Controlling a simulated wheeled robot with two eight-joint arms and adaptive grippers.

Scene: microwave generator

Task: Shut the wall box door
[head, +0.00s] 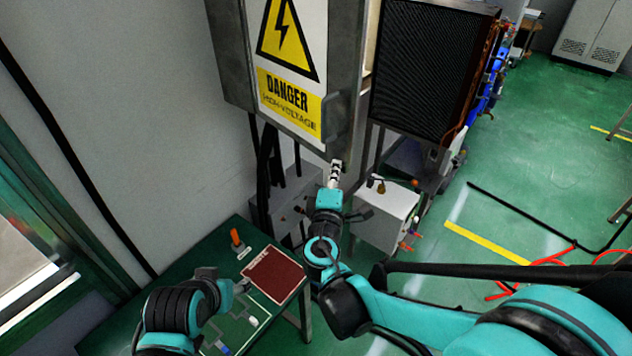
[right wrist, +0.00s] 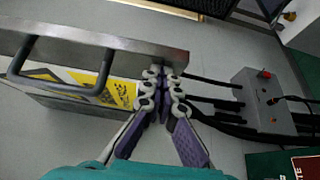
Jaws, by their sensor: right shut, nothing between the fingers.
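The wall box door (head: 292,52) fills the upper middle of the head view, with a yellow "DANGER high voltage" sign and a grey handle (head: 333,115) near its lower right. A pale strip shows beyond its right side; I cannot tell how far it stands open. In the right wrist view the door (right wrist: 165,55) shows its metal edge, with the handle (right wrist: 62,42) at left. My right gripper (head: 336,170) is shut and empty at the door's lower right corner; its fingertips (right wrist: 162,75) overlap the edge, contact unclear. My left gripper (head: 242,286) is small and partly hidden low over the table.
A green table (head: 212,262) with a dark red panel (head: 273,273) stands below. Black cables (head: 268,160) hang under the box. A dark radiator-like unit (head: 425,70) stands at right, with a light grey box (head: 385,215) below it. The green floor at right is partly open.

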